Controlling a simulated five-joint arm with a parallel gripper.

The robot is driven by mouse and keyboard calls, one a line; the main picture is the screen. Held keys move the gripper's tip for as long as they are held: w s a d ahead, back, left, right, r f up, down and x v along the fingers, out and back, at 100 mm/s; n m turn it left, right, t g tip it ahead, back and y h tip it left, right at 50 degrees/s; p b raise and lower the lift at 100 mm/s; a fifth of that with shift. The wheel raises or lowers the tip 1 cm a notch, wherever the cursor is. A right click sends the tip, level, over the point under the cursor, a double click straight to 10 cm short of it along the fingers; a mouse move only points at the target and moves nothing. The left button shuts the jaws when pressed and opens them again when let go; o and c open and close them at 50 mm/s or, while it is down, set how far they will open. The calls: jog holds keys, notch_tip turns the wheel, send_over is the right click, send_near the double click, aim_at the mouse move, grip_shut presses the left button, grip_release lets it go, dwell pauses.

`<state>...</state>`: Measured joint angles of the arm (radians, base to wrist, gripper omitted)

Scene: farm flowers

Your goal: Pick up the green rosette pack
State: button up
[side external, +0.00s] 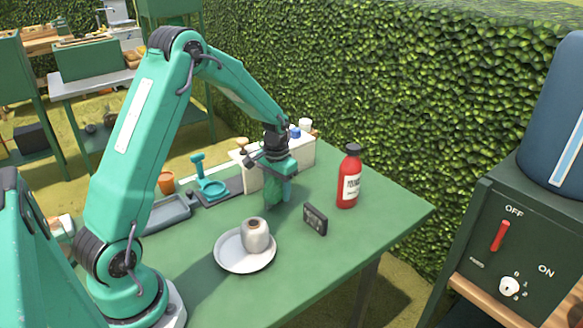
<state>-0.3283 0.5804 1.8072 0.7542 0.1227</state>
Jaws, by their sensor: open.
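My gripper (277,192) points down over the green table (335,262), in front of the white box. It is open. A green shape (271,195) shows at its fingertips, close to the tabletop. I cannot tell whether this is the green rosette pack or a finger of my gripper, as both have a similar colour. No other green pack shows clearly on the table.
A white plate (226,256) with a grey jar (256,235) stands in front. A small dark pack (315,219) and a red bottle (349,180) stand right. Behind are a white box (300,152), teal stand (211,188) and grey tray (168,212). The front right tabletop is clear.

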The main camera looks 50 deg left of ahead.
dwell(0.5)
jog(key=c, duration=1.1)
jog(key=shift+o, duration=0.2)
jog(key=shift+r, duration=0.75)
notch_tip(320, 180, up, 2)
jog(key=shift+r, duration=0.2)
jog(key=s+d+r, duration=0.2)
jog(key=d+r, duration=0.5)
jog(key=d, duration=0.4)
jog(key=shift+s+d, duration=0.25)
